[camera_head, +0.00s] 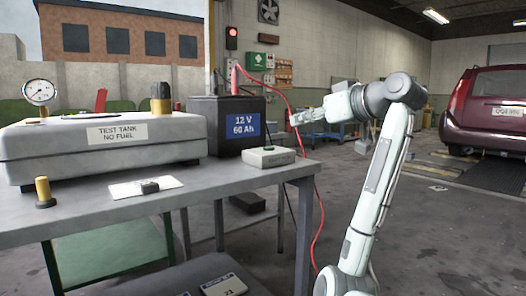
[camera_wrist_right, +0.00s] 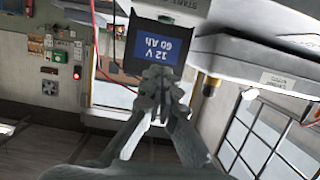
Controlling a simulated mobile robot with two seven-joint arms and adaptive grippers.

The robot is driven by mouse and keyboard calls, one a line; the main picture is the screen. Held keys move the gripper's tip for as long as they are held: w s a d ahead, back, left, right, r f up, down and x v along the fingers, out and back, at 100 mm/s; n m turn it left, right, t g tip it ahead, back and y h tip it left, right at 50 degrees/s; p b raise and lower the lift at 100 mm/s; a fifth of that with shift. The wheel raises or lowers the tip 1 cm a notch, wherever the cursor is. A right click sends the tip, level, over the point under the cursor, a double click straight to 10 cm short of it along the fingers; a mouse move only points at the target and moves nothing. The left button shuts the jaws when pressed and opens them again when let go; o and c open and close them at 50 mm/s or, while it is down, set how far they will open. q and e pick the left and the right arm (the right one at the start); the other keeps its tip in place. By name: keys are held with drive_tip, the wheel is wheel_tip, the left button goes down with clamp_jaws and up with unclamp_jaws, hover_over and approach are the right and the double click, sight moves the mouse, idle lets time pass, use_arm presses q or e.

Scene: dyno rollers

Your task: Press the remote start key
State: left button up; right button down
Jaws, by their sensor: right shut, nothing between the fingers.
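A small pale grey-green box (camera_head: 268,157) sits near the right end of the grey table, with a small darker round part on its top. In the right wrist view, which is upside down, a pale box (camera_wrist_right: 180,12) at the top edge bears lettering that seems to read START. My right gripper (camera_head: 295,118) is shut and empty, in the air above and to the right of the box, apart from it. Its closed fingers (camera_wrist_right: 157,74) show in front of the black battery there. My left gripper is not in view.
The black battery (camera_head: 225,142) with a blue label stands behind the box, and a red cable (camera_head: 292,105) hangs near my gripper. The test tank (camera_head: 60,152) fills the table's left. A white card (camera_head: 128,190) holds a small black object (camera_head: 150,187).

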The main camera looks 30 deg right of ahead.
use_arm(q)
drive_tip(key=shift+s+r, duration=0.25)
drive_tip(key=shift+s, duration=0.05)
use_arm(e)
drive_tip(key=shift+s+d+r, duration=0.1)
drive_tip(key=shift+s+r, duration=0.05)
drive_tip(key=shift+r, duration=0.05)
